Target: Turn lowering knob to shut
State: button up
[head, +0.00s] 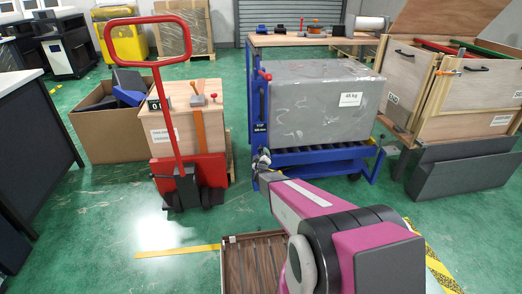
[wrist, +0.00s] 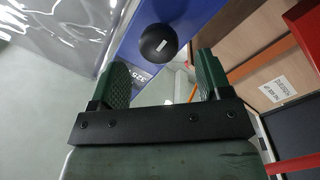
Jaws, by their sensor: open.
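A round black knob (wrist: 158,43) with a white mark sits on a blue panel (wrist: 185,18) in the wrist view. My gripper (wrist: 162,66) is open, with its two dark green ribbed fingers apart. The knob shows beyond the fingertips, between their lines and a little nearer the left finger. The fingers do not appear to touch it. In the head view my gripper (head: 262,160) is at the lower part of the blue post of a blue lift cart (head: 325,170). I cannot make out the knob clearly in the head view.
A grey 45 kg block (head: 315,102) rests on the cart's rollers. A red pallet jack (head: 180,170) and a wooden crate (head: 205,115) stand to the left. A slatted wooden tray (head: 253,262) lies on the floor below my arm. Open floor shows at left front.

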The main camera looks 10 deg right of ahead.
aim_at(261, 151)
jog(key=w, duration=0.4)
jog(key=w+d, duration=0.1)
jog(key=w, duration=0.1)
jog(key=shift+w, duration=0.2)
jog(key=c, duration=0.9)
